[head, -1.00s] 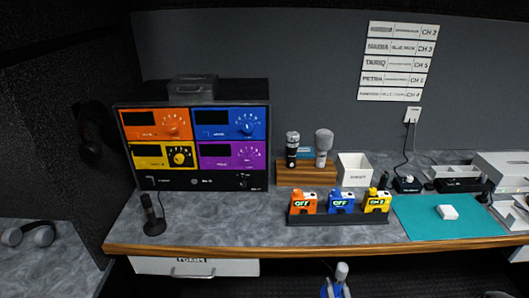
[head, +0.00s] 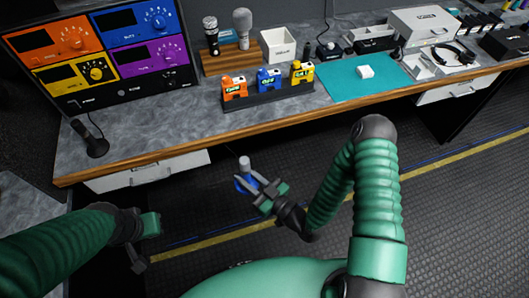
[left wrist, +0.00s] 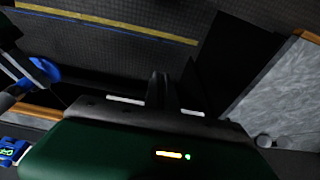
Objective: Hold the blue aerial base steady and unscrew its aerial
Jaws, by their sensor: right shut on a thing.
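A blue round part (head: 246,185) with a grey, blunt-ended cylinder (head: 244,164) standing up from it is in the head view, in front of the bench. I take it for the blue aerial base and its aerial. My right gripper (head: 256,189) is shut on it, and its fingers hide part of the blue. In the left wrist view the blue part (left wrist: 45,70) shows at the left edge, with grey beside it. My left gripper (head: 137,258) is apart from it, lower left in the head view. In the left wrist view its dark fingers (left wrist: 158,90) lie together, empty.
The bench's wooden front edge (head: 200,147) runs just behind the held part. A rack of orange, blue and yellow packs (head: 268,96), a teal mat (head: 362,82) and a desk microphone (head: 92,141) are on the bench. The floor (head: 455,215) is open.

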